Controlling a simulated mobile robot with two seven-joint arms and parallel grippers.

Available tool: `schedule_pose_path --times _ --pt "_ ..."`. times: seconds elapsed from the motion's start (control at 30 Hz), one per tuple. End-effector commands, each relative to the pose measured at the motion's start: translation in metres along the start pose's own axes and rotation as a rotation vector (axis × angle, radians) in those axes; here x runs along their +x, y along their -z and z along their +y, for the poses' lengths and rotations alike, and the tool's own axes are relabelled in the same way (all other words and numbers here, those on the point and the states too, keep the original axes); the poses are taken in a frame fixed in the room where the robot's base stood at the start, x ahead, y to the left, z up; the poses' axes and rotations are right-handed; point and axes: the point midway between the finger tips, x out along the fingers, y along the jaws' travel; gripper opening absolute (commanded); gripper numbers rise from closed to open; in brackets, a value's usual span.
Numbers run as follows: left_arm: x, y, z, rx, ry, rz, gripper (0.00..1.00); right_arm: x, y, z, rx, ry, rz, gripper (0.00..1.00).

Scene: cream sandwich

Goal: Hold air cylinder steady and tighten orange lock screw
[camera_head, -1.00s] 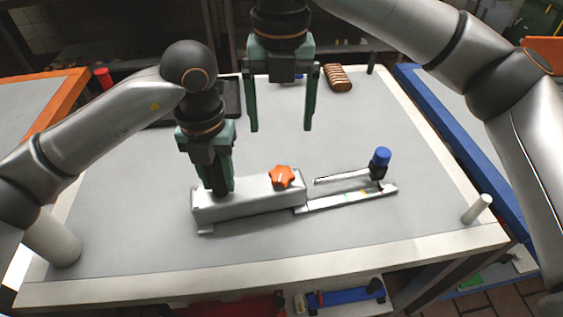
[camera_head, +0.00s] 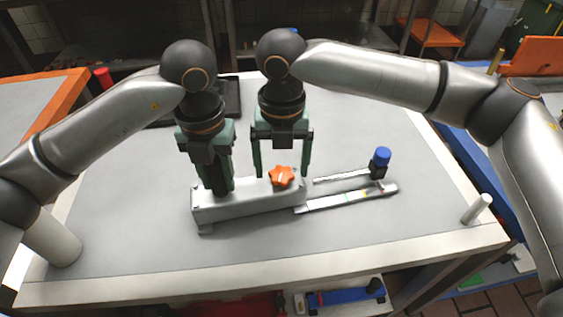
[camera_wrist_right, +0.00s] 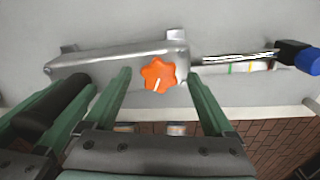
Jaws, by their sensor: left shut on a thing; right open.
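The air cylinder (camera_head: 255,200) is a pale grey block lying on the table, with a thin rod (camera_head: 340,178) reaching right to a blue-capped end (camera_head: 381,158). The orange lock screw (camera_head: 282,176) is a star-shaped knob on the block's right part. My left gripper (camera_head: 222,190) is shut on the cylinder's left part. My right gripper (camera_head: 282,172) is open, fingers pointing down, just behind and above the screw. In the right wrist view the cylinder (camera_wrist_right: 110,65) lies ahead, with the screw (camera_wrist_right: 158,75) between the open fingers, apart from both.
A flat rail with coloured marks (camera_head: 350,197) extends right beneath the rod. A dark tray (camera_head: 230,95) lies behind the arms. The table (camera_head: 150,240) in front is clear.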

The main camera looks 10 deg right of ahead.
Motion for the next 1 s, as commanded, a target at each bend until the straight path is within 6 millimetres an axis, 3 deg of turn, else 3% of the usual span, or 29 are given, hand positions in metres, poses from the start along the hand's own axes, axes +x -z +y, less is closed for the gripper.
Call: schedule_pose_path --times 0.07,0.8,1.0 --pt "-0.0005 -0.0003 0.0002 -0.001 0.000 -0.001 0.00 -0.0002 -0.0001 -0.0001 0.000 0.000 0.000 0.85" --pt "-0.0005 -0.0003 0.0002 -0.001 0.000 -0.001 0.00 -0.0008 -0.0004 -0.0006 0.001 0.002 0.000 0.03" --pt "-0.0004 -0.0004 0.0002 -0.001 0.000 -0.001 0.00 -0.0008 -0.0003 -0.0007 0.013 0.002 0.000 0.03"
